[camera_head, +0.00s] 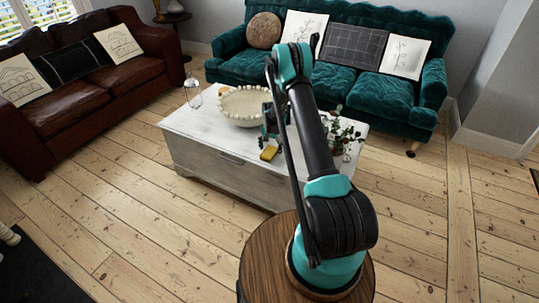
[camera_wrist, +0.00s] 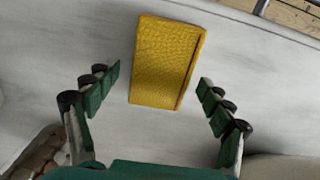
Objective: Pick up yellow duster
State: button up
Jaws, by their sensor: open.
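The yellow duster (camera_wrist: 163,62) is a textured yellow block lying on the white table top, in the upper middle of the wrist view. In the head view it is a small yellow shape (camera_head: 269,153) near the front edge of the table. My gripper (camera_wrist: 159,88) is open, with one finger on each side of the duster's lower part in the picture. Neither finger appears to touch it. In the head view my gripper (camera_head: 268,138) is just above and behind the duster, partly hidden by my arm.
The white chest-like table (camera_head: 190,122) also holds a cream scalloped bowl (camera_head: 243,106) close to my gripper, a glass item (camera_head: 193,93) at left and a leafy plant (camera_head: 342,137) at right. A brown sofa (camera_head: 70,95) and a green sofa (camera_head: 240,66) stand around it. Floorboards at front left are clear.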

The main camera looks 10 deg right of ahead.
aim_at(270, 150)
jog(key=shift+c, duration=0.6)
jog(key=c, duration=1.2)
jog(key=shift+r, duration=0.1)
notch_tip(270, 150, up, 19)
jog(key=s+d+n, duration=0.1)
jog(key=s+n, duration=0.1)
jog(key=s, duration=0.3)
jog(key=s+d+r+n, duration=0.1)
jog(key=s+n, duration=0.1)
jog(key=s, duration=0.4)
jog(key=s+d+n, duration=0.1)
jog(key=s+n, duration=0.2)
jog(key=s, duration=0.3)
jog(key=shift+d+r, duration=0.15)
